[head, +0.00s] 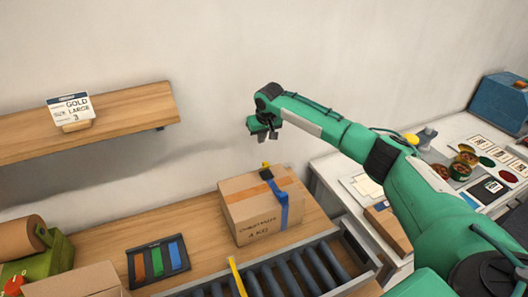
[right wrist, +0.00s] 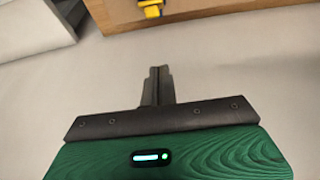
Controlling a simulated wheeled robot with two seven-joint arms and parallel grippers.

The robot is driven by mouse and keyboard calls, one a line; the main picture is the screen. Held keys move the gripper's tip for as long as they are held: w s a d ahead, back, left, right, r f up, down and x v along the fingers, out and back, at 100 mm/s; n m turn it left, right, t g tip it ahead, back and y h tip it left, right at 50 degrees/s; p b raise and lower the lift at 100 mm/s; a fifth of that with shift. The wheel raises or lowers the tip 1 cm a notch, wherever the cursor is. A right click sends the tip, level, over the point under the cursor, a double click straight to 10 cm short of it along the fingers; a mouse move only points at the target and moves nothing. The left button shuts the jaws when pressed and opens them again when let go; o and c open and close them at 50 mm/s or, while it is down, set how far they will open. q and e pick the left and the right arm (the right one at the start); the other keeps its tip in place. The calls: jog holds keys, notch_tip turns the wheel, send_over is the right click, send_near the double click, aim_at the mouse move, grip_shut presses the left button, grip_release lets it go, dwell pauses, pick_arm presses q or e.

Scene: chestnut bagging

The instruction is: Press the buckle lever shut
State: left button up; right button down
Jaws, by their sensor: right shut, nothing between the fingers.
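A closed cardboard box (head: 240,212) stands on the wooden bench. A blue strap (head: 283,208) runs over its right side. A dark buckle (head: 266,174) with a small yellow lever (head: 265,165) sits on the strap at the box's top edge. The lever seems to stick up, but its exact angle is too small to tell. My right gripper (head: 264,135) hangs above the buckle, apart from it, shut and empty. In the right wrist view its fingers (right wrist: 159,75) are together, and a yellow piece (right wrist: 150,8), likely the lever, shows at the top edge. My left gripper is out of view.
A roller conveyor (head: 290,275) with a yellow bar (head: 236,277) runs in front of the box. A dark tray of coloured strips (head: 158,262) lies to the left. A wall shelf (head: 130,107) holds a sign (head: 72,110). A white side table (head: 337,172) stands right.

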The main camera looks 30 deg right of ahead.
aim_at(265, 166)
jog(key=f+p, duration=0.1)
jog(key=f, duration=0.1)
jog(key=s+f+p, duration=0.1)
jog(key=f+p, duration=0.1)
jog(key=f, duration=0.1)
jog(key=shift+f, duration=0.35)
jog(key=shift+s+f+p, duration=0.25)
jog(key=shift+s+p, duration=0.15)
jog(key=shift+s, duration=0.05)
jog(key=shift+a+f, duration=0.1)
jog(key=shift+f, duration=0.1)
